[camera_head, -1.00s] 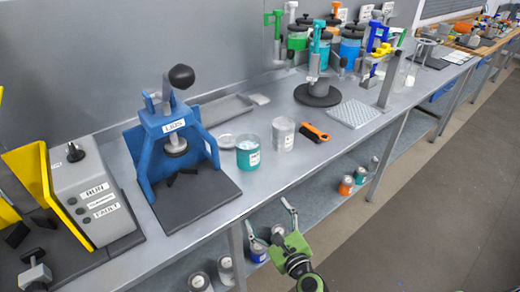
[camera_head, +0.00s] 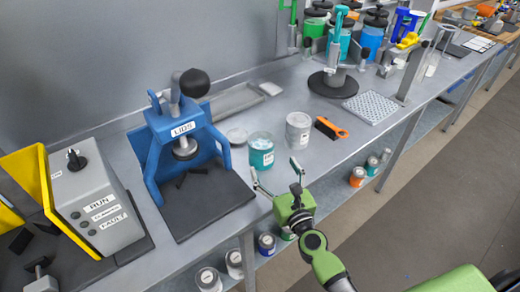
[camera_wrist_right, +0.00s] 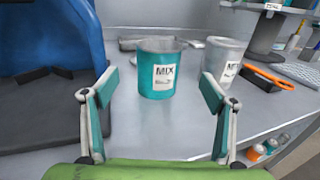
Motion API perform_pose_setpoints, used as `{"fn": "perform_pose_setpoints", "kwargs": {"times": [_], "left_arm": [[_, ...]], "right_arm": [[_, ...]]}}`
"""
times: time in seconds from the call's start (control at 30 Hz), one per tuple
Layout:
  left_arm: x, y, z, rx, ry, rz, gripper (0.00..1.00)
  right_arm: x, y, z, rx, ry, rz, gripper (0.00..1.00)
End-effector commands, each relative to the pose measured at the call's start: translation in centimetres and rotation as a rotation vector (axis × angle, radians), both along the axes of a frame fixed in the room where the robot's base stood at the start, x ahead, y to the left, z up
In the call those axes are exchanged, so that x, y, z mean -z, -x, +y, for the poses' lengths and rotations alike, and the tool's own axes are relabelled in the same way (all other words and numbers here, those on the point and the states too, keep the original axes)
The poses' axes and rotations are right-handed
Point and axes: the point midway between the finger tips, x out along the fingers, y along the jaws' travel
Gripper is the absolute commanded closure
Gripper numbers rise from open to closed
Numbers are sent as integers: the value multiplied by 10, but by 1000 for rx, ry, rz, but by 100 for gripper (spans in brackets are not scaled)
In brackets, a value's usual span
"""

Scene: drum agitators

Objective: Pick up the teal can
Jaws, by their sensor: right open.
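The teal can (camera_head: 261,152) stands upright on the grey bench, between the blue lid press and a grey can. It has a white label reading MIX in the right wrist view (camera_wrist_right: 155,87). My right gripper (camera_head: 275,172) is open and empty, just in front of the teal can on the bench's front-edge side. In the right wrist view its two fingers (camera_wrist_right: 157,98) are spread to either side of the can, with the can beyond the fingertips and apart from them. My left gripper is not in view.
The blue lid press (camera_head: 181,133) stands left of the can. A grey can (camera_head: 298,133) stands close on the right, with an orange-handled brush (camera_head: 331,128) beyond it. A flat round lid (camera_head: 237,135) lies behind. Several cans sit on the lower shelf.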

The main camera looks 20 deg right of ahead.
Motion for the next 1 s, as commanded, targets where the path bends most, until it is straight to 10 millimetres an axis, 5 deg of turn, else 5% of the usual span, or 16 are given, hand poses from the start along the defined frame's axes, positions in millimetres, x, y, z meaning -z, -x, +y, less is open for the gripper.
{"fn": "perform_pose_setpoints", "kwargs": {"times": [0.3,0.67,1.0], "left_arm": [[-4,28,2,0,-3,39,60],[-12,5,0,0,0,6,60],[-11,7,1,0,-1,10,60]], "right_arm": [[-1,-53,3,-2,2,-1,22],[-6,-82,4,-1,5,-1,22],[-5,-113,7,-1,2,1,22]]}}
